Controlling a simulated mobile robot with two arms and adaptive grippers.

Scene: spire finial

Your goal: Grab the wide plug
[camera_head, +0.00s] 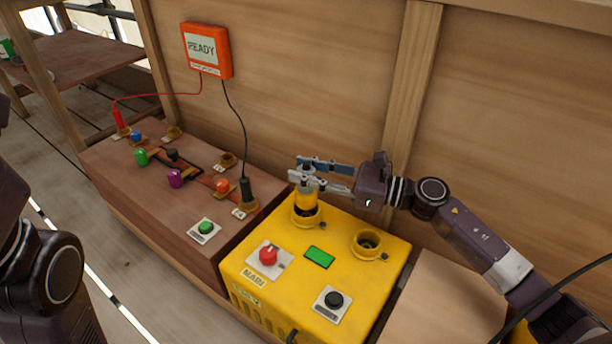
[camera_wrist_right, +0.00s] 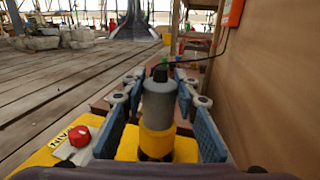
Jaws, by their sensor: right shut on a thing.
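The wide plug (camera_head: 306,199) has a yellow lower part and a grey upper part. It stands upright at the left yellow socket (camera_head: 305,216) on top of the yellow box. Whether its lower end is inside the socket is hard to tell. My right gripper (camera_head: 309,177) reaches in from the right and is shut on the plug's upper part. In the right wrist view, the plug (camera_wrist_right: 158,105) is between the two blue-grey fingers. My left arm shows at the left edge, but its gripper is out of view.
The yellow box (camera_head: 285,285) carries a red knob (camera_head: 268,256), a green display (camera_head: 319,257), a black button (camera_head: 334,299) and an empty-looking right socket (camera_head: 367,244).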

